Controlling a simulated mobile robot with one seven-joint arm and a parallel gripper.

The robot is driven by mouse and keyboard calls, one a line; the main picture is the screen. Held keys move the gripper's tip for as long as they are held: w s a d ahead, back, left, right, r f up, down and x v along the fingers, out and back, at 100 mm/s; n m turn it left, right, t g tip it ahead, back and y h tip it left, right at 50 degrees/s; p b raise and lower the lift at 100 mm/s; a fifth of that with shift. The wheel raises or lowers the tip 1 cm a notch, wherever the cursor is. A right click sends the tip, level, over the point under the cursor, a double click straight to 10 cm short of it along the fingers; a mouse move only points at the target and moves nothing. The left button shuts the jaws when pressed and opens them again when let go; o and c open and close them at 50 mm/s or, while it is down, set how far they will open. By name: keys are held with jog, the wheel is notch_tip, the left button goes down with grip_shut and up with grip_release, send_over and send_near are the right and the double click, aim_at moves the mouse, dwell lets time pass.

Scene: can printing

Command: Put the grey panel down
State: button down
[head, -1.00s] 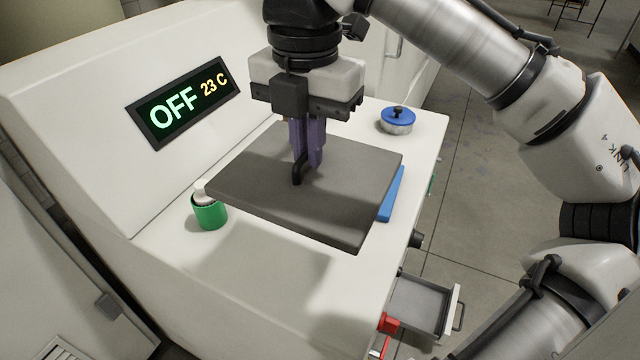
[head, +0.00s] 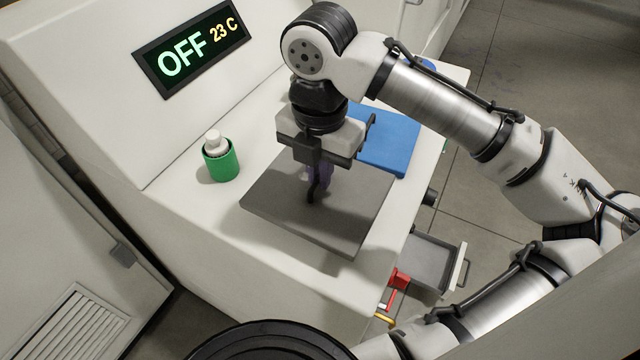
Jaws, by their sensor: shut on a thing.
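The grey panel (head: 275,208) is a flat dark slab with a black handle on top. It lies level over the front part of the white machine's worktop (head: 190,225). My gripper (head: 316,190) has purple fingers and points down, shut on the panel's handle. The panel's front corner comes close to the worktop's right edge. I cannot tell whether its underside touches the worktop.
A green cup (head: 221,165) with a white item in it stands left of the panel. A blue panel (head: 388,145) lies behind it. An open drawer (head: 430,262) juts out at the right, with a red part (head: 399,278) beside it. A display (head: 191,47) reads OFF, 23 C.

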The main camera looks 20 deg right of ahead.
jog(key=shift+f, duration=2.1)
jog(key=shift+f, duration=0.2)
jog(key=c, duration=1.5)
grip_release()
jog(key=shift+c, duration=0.2)
jog(key=shift+r, duration=0.15)
notch_tip(320, 180, up, 12)
jog(key=shift+r+b, duration=0.1)
jog(key=shift+b, duration=0.25)
